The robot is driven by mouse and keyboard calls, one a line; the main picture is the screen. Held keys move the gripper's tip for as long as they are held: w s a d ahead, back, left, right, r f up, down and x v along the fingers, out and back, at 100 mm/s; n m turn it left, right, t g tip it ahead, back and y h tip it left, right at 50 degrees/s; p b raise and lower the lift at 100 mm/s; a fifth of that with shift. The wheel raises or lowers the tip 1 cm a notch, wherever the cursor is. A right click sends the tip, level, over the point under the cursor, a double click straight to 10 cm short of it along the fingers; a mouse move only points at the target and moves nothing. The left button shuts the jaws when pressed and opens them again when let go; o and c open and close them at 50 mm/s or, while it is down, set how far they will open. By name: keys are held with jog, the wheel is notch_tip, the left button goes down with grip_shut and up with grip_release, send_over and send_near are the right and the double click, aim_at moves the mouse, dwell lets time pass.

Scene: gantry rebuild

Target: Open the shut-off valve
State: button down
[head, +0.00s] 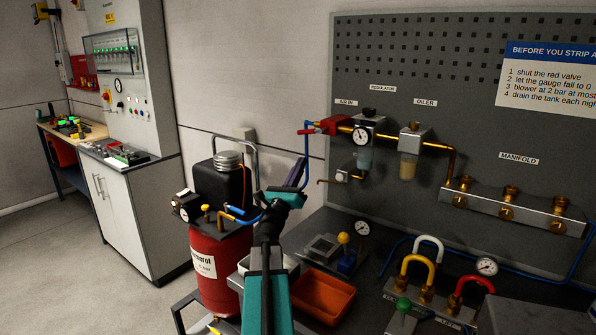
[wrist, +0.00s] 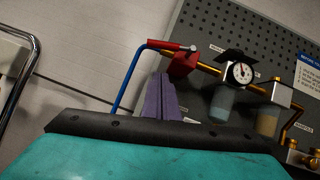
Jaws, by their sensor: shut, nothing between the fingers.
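The shut-off valve (head: 330,125) is a red body with a red lever at the AIR IN end of the brass pipe on the grey board. In the wrist view the valve body (wrist: 183,65) and its lever (wrist: 170,45) show clearly. The lever extends left from its pivot toward the top of the blue hose; I cannot tell its exact angle to the pipe. My gripper (head: 297,172) is shut and empty, below and left of the valve, apart from it. Its purple fingers (wrist: 160,90) lie together below the lever in the wrist view.
The regulator gauge (head: 361,135) and oiler (head: 410,140) are right of the valve. A blue hose (head: 306,155) hangs at its left. A red tank (head: 220,265) stands left of my arm. Below are an orange tray (head: 322,296) and coloured pipe loops. Open floor lies left.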

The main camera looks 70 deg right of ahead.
aim_at(310, 132)
jog(key=d+r+p, duration=0.3)
jog(key=d+r, duration=0.1)
jog(key=r, duration=0.2)
jog(key=shift+w+d, duration=0.15)
dwell(0.5)
